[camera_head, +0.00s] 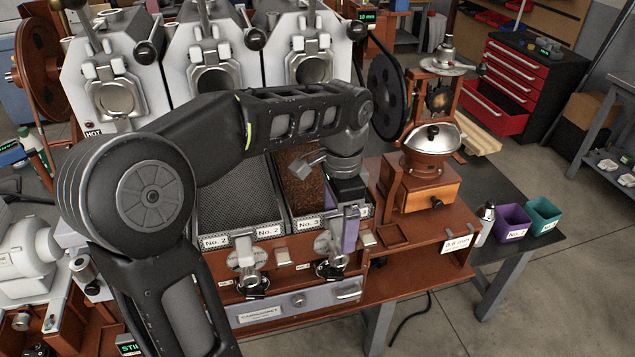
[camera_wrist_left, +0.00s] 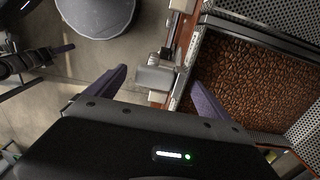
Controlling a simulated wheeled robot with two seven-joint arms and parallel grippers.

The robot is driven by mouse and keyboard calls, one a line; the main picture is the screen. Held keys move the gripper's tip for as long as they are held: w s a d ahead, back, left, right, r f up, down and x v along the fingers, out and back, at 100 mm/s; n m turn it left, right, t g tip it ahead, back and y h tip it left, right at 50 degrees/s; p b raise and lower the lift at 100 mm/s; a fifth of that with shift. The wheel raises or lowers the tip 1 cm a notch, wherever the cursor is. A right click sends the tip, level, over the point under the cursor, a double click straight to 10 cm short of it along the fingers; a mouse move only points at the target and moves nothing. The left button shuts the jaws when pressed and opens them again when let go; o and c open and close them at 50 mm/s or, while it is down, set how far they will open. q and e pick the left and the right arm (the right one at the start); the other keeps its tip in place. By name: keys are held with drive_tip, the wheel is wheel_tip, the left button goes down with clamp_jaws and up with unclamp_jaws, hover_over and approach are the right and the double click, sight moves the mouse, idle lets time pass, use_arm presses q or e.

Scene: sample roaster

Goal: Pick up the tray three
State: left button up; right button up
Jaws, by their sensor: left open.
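Tray three (camera_head: 308,224) carries a "No. 3" label and holds brown roasted beans. It sits in the cooling bench, partly hidden by my left arm. In the left wrist view its bean-filled bed (camera_wrist_left: 262,85) lies to the right. My left gripper (camera_head: 349,228) is at the tray's front right, pointing down, with its purple fingers spread. In the left wrist view the gripper (camera_wrist_left: 157,78) is open, with a grey metal block (camera_wrist_left: 154,79) showing between the fingers. I cannot tell whether the fingers touch it. My right gripper is not in view.
Tray two (camera_head: 240,205) with a bare mesh bed is left of tray three. A grinder with a wooden base (camera_head: 425,190) stands close to the right. Purple (camera_head: 512,222) and green (camera_head: 543,215) bins stand further right. Roaster drums (camera_head: 215,85) line the back.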

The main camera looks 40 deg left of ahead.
use_arm(q)
drive_tip(key=shift+f, duration=0.75)
drive_tip(key=shift+c, duration=0.2)
drive_tip(key=c, duration=2)
